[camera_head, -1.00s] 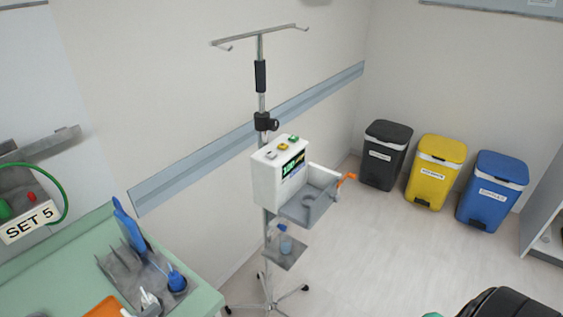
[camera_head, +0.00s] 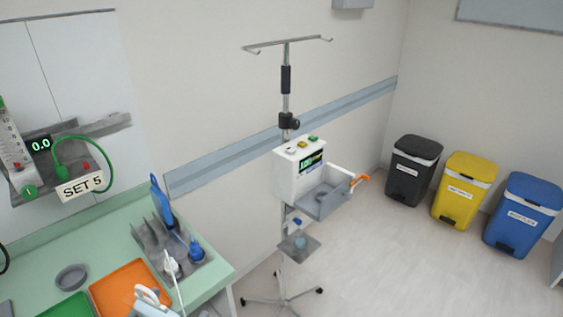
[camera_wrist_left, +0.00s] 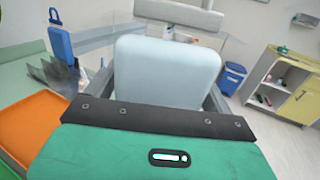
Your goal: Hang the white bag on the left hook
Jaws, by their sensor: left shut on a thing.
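The pole (camera_head: 286,80) stands upright in the middle of the head view. A crossbar at its top has a left hook (camera_head: 250,50) and a right hook (camera_head: 328,40), both empty. My right gripper is not in view.
A white pump box (camera_head: 290,178) with a grey tray (camera_head: 325,205) sits on the pole. A green counter (camera_head: 100,235) at left holds an orange tray (camera_head: 118,283) and a grey rack (camera_head: 150,240). Black, yellow and blue bins stand at right. Floor is clear before them.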

